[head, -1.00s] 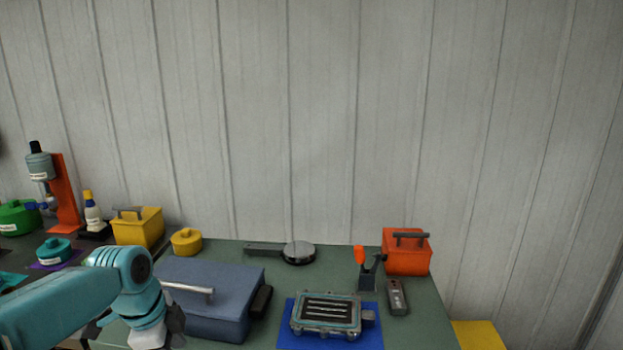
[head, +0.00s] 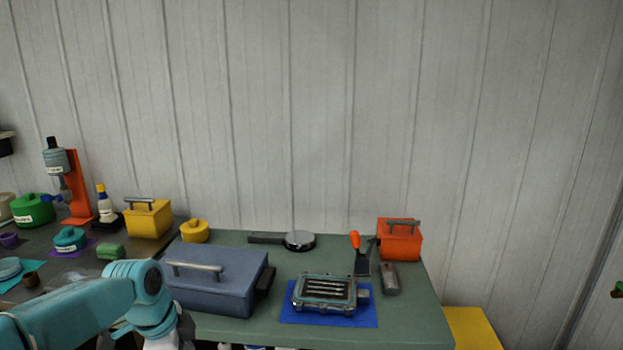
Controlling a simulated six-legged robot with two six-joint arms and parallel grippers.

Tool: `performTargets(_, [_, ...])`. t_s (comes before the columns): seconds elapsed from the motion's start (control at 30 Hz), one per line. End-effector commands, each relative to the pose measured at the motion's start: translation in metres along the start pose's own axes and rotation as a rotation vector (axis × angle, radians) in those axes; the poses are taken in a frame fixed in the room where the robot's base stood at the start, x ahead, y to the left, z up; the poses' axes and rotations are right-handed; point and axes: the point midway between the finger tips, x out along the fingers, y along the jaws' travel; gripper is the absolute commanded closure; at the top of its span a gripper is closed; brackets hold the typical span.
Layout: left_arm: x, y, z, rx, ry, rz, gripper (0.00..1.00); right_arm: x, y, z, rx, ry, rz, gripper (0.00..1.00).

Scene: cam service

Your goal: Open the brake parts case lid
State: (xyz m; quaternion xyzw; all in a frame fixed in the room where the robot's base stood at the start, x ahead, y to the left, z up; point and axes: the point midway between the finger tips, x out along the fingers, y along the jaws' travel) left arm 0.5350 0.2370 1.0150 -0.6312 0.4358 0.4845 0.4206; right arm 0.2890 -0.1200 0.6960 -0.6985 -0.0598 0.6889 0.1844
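A large blue-grey case (head: 222,289) sits at the left of the green table, with its lid shut. It has a silver bar handle on top and a dark part on its right side. No label shows on it, so I take it to be the brake parts case. My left arm comes in from the lower left, in front of the case's left side. My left gripper (head: 170,341) is at the bottom edge, mostly cut off, and its fingers cannot be made out. My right gripper is out of view.
A metal-framed tray (head: 326,307) rests on a blue mat (head: 364,319). An orange box (head: 400,242), a grey handheld device (head: 390,280), a round-headed tool (head: 299,240) and a yellow canister (head: 194,233) stand around. A yellow box (head: 148,221) is on the darker left table. The table's front right is clear.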

Motion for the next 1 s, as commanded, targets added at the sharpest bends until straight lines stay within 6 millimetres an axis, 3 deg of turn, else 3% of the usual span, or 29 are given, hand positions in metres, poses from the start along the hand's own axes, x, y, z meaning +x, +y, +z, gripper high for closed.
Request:
performTargets(0.27, [0.085,0.023,-0.011,-0.211,0.043,0.047,0.56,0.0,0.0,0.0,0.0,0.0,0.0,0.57])
performTargets(0.43, [0.152,0.06,-0.015,-0.419,0.072,0.093,0.56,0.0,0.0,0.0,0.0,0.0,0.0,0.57])
performTargets(0.57, [0.216,0.118,-0.016,-0.68,0.086,0.155,0.56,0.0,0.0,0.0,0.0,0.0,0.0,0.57])
performTargets(0.6, [0.236,0.143,-0.015,-0.789,0.085,0.177,0.56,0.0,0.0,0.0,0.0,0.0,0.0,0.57])
performTargets(0.7, [0.271,0.206,-0.009,-1.061,0.071,0.222,0.56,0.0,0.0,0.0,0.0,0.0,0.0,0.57])
performTargets(0.8, [0.287,0.258,-0.003,-1.283,0.045,0.246,0.56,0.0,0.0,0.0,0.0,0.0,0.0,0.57])
performTargets(0.9, [0.291,0.289,0.003,-1.43,0.025,0.252,0.56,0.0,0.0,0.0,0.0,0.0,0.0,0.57])
performTargets(1.0, [0.291,0.301,0.005,-1.497,0.018,0.25,0.88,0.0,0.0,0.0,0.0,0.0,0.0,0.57])
